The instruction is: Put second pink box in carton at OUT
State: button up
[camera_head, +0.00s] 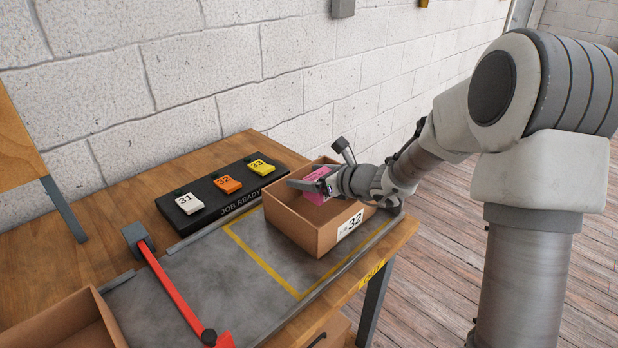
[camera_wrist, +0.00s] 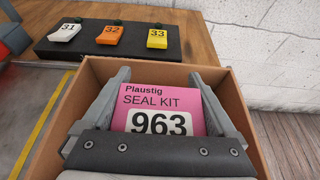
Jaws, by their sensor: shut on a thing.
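A pink box (camera_head: 316,186) is held in my gripper (camera_head: 306,186). In the wrist view the pink box (camera_wrist: 165,106) reads "Plaustig SEAL KIT 963" and sits between the two fingers (camera_wrist: 163,95). The open brown carton (camera_head: 298,228), labelled 32, stands at the right end of the bench. The pink box is over or within the carton's mouth, and the carton walls (camera_wrist: 233,110) surround it in the wrist view. I cannot tell whether it touches the floor of the carton. The rest of the carton's inside is hidden.
A black JOB READY board (camera_head: 222,194) with white, orange and yellow tags numbered 31, 32 and 33 lies behind the carton. A red bar (camera_head: 180,295) crosses the grey bench surface at left. Another carton (camera_head: 70,325) is at lower left. A yellow-outlined area surrounds the carton.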

jog(key=shift+f+b, duration=0.4)
jog(key=shift+b, duration=0.1)
jog(key=shift+f, duration=0.2)
jog(key=o, duration=1)
jog(key=shift+r, duration=0.1)
